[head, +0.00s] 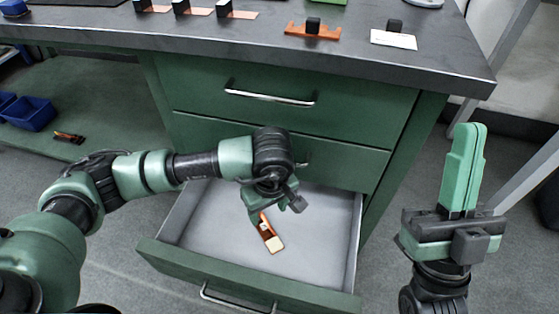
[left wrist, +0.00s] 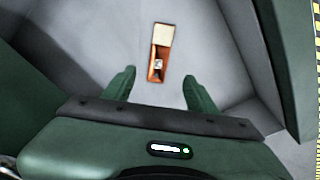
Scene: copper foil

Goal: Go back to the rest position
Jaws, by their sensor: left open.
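My left gripper (head: 290,206) reaches down into the open bottom drawer (head: 340,225), with its fingers partly hidden by the wrist in the head view. A small copper foil piece with a pale end (head: 273,242) lies on the drawer floor just beyond the fingertips. It also shows in the left wrist view (left wrist: 161,50). My right gripper (head: 467,135) points up at the right, away from the desk, and its fingers overlap in this view.
The grey desktop (head: 270,35) holds several copper pieces with black blocks, an orange holder (head: 312,30) and a white card (head: 394,39). Two upper drawers are shut. A blue bin (head: 28,113) stands at the left. The open drawer's front (head: 240,282) juts towards me.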

